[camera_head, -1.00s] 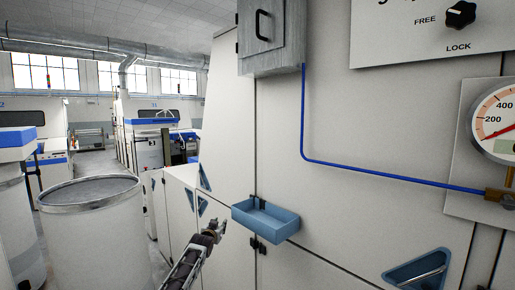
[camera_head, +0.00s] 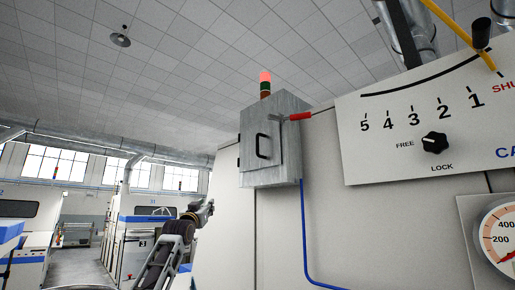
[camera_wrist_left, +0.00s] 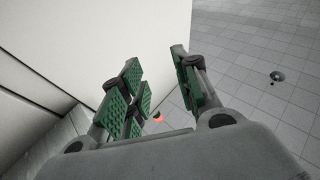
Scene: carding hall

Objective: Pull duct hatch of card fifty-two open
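A grey metal box (camera_head: 287,165) with a front door and a black bar handle (camera_head: 262,146) is mounted high on the pale machine; its door looks shut. I cannot tell for sure whether this is the duct hatch, and no number fifty-two is readable. My left gripper (camera_head: 205,210) is raised to the left of the box, apart from it. In the left wrist view its green-padded fingers (camera_wrist_left: 158,72) are spread with nothing between them. My right gripper is out of view.
A red-tipped lever (camera_head: 299,116) and a lit red beacon (camera_head: 265,77) are by the box's top. A blue tube (camera_head: 304,235) runs down from it. A panel with a FREE/LOCK knob (camera_head: 435,143) and a gauge (camera_head: 500,235) are at right. Other machines stand at left.

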